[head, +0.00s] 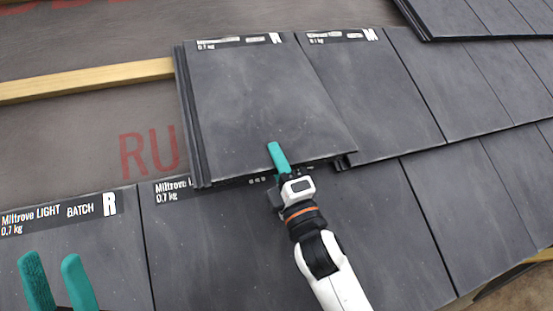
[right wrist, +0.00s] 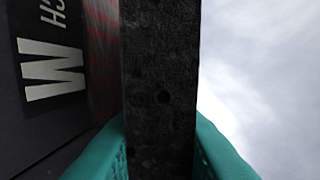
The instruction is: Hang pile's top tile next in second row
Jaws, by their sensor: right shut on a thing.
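In the right wrist view the tile's dark edge (right wrist: 160,90) stands between the teal fingers. The tile lies over the left end of the second row, its right side along the neighbouring tile marked M (head: 375,90). Its lower edge overlaps the first-row tiles (head: 250,240). I cannot tell whether it rests on the batten (head: 90,80) or hovers. My left gripper (head: 58,282) is open and empty at bottom left.
Bare underlay (head: 90,140) with red lettering and the exposed wooden batten lie left of the held tile. A first-row tile with an R label (head: 70,250) lies near my left gripper. More dark tiles (head: 480,15) are at upper right; I cannot tell if they are a pile.

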